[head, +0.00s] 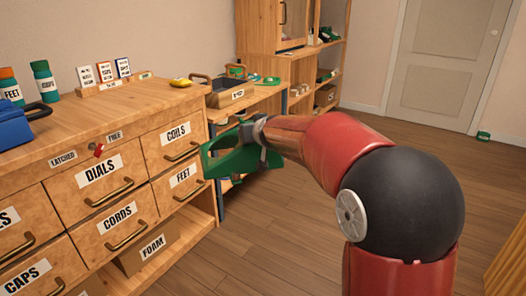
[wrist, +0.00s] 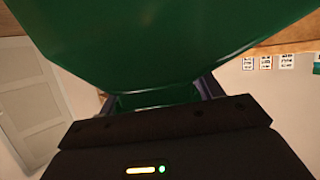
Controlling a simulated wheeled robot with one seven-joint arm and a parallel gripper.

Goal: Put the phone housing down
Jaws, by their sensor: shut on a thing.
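The phone housing (head: 232,160) is a green shell. In the head view it hangs in the air in front of the drawer cabinet's right end, beside the drawer labelled "FEET". My gripper (head: 254,132) is shut on it at the end of my outstretched arm. In the wrist view the green housing (wrist: 165,40) fills the upper middle, and my gripper (wrist: 155,100) has a finger on each side of its lower part. The fingertips are partly hidden behind the housing.
The drawer cabinet (head: 170,105) has labelled drawers, a red latch slider (head: 99,150) and a mostly bare wooden top. A yellow item (head: 181,82) sits near its back edge. Open floor lies right.

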